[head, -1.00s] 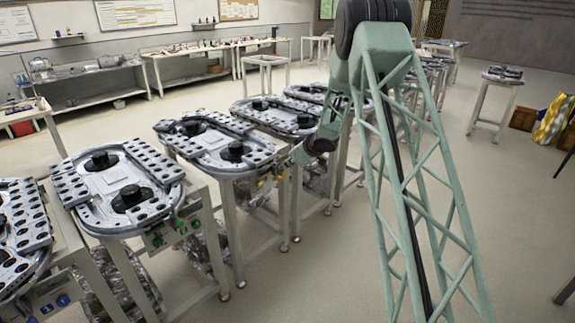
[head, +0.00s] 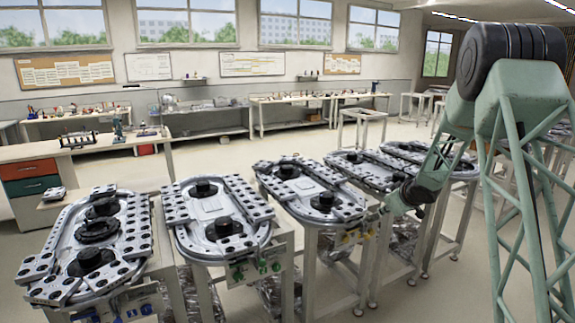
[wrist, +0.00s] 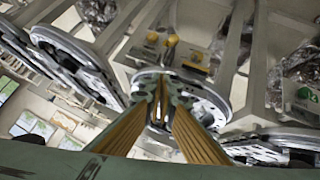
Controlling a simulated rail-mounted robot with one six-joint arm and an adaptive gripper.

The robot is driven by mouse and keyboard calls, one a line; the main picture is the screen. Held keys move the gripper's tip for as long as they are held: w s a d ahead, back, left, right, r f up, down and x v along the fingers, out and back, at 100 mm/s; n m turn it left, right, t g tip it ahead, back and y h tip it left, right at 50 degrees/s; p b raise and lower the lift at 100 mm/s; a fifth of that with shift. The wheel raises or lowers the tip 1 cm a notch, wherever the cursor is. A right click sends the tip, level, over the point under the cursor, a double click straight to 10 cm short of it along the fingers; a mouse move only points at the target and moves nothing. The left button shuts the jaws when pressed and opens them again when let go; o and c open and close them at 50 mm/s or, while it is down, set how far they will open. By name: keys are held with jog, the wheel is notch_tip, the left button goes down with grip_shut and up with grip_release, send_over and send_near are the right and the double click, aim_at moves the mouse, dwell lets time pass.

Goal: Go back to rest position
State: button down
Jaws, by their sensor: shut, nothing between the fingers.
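My gripper shows in the wrist view (wrist: 162,82), its two long yellow-brown fingers drawn together at the tips with nothing between them. In the head view my green arm hangs down at the right, and its lower end is beside the ring-track tables; the fingers are too small to make out there. In the wrist view a ring track (wrist: 205,92) lies behind the fingertips. I cannot tell the distance between them.
Several ring-track tables stand in a row, among them one at front left (head: 62,240), one beside it (head: 180,240) and one nearer my arm (head: 345,208). A desk with drawers (head: 35,185) is at left. Open floor lies behind the row.

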jog(key=s+a+r+m+g+h, duration=0.1)
jog(key=s+a+r+m+h, duration=0.1)
jog(key=s+r, duration=1.25)
jog(key=s+a+r+m+g+h, duration=0.1)
jog(key=s+a+r+m+h, duration=0.1)
jog(key=s+r, duration=1.2)
jog(key=s+a+g+y, duration=0.1)
jog(key=s+a, duration=0.4)
jog(key=s, duration=1.1)
jog(key=s+a+f+m+g+y, duration=0.1)
jog(key=s+a, duration=0.4)
jog(key=s, duration=1.1)
jog(key=s+a+f+m+g+y, duration=0.1)
jog(key=s+a, duration=0.3)
jog(key=s, duration=1.1)
jog(key=shift+s+a, duration=0.4)
